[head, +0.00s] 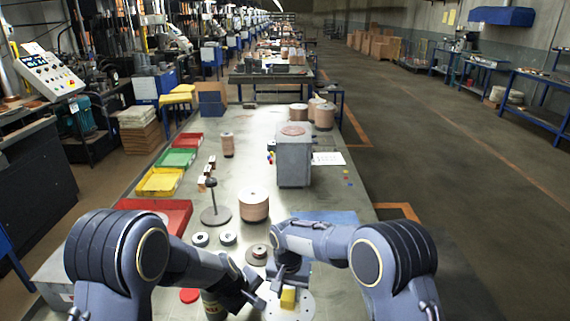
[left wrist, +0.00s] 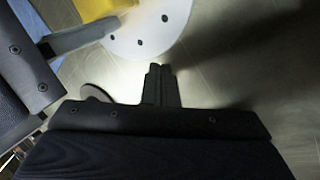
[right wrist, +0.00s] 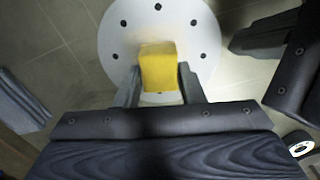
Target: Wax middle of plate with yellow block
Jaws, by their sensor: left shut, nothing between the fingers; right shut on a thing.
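The yellow block (head: 288,297) is held between the fingers of my right gripper (head: 283,284), over the round pale plate (head: 304,309). In the right wrist view the yellow block (right wrist: 159,66) stands between the two fingers (right wrist: 158,88), over the lower middle of the plate (right wrist: 120,40). The plate has dark holes around its rim. I cannot tell whether the block touches it. My left gripper (head: 259,293) is shut and empty, just left of the plate. In the left wrist view its closed fingers (left wrist: 160,82) point at the plate's edge (left wrist: 140,38).
A grey box-shaped machine (head: 294,157) stands farther back on the table. Red, green and yellow trays (head: 158,182) line the left edge. A red disc (head: 189,295) lies near my left arm.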

